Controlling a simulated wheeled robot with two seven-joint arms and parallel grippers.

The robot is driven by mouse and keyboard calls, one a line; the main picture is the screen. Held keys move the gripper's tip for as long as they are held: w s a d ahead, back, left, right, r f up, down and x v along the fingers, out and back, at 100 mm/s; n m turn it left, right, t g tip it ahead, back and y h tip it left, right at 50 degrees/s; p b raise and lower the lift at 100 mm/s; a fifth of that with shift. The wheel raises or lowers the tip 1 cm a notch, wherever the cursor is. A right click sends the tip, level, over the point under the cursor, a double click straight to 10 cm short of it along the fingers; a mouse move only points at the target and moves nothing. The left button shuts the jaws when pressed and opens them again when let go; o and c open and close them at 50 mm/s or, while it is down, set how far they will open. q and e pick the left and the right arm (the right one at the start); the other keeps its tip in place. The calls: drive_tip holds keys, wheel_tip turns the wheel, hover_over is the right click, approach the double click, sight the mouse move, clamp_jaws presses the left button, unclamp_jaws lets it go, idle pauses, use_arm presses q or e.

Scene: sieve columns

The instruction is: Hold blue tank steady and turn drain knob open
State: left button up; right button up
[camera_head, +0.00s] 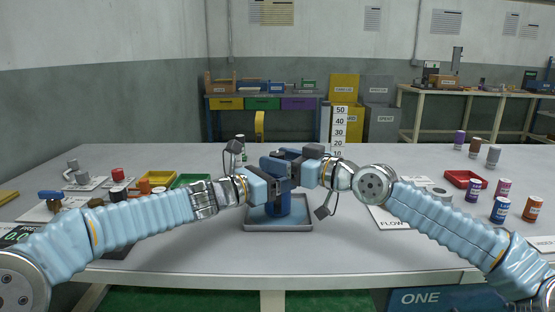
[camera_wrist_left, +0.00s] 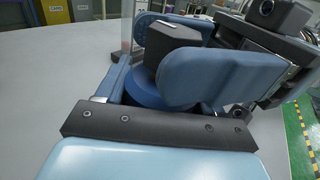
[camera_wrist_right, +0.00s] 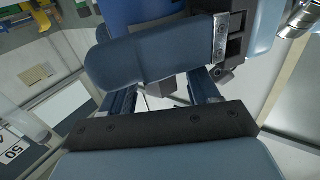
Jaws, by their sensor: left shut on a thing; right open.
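The blue tank (camera_head: 279,208) stands upright on a grey tray (camera_head: 262,227) at the middle of the table. Its upper part is hidden by my grippers. My left gripper (camera_head: 274,167) is shut on the tank from the left; in the left wrist view the round blue tank (camera_wrist_left: 174,92) shows between its fingers. My right gripper (camera_head: 291,154) is open, just above and right of the left one, close to the tank's top. The right wrist view shows a blue finger over the tank (camera_wrist_right: 120,12).
A white measuring scale (camera_head: 339,128) stands behind the tank. A red tray (camera_head: 462,179) and several small cans are at right. Green and yellow trays, a red-capped item (camera_head: 118,174) and tools lie at left. The table front is clear between my arms.

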drive_tip(key=shift+w+a, duration=0.3)
drive_tip(key=shift+a, duration=0.1)
drive_tip(key=shift+c, duration=0.4)
drive_tip(key=c, duration=0.9)
drive_tip(key=shift+s+a+m+t+h, duration=0.15)
drive_tip(key=shift+a+m+t+h, duration=0.15)
drive_tip(key=shift+t+h, duration=0.15)
drive_tip(key=shift+d+m+t+h, duration=0.1)
drive_tip(key=shift+m+t+h, duration=0.15)
drive_tip(key=shift+m+t, duration=0.1)
drive_tip(key=shift+d, duration=0.1)
drive_tip(key=o, duration=1)
drive_tip(key=shift+d, duration=0.1)
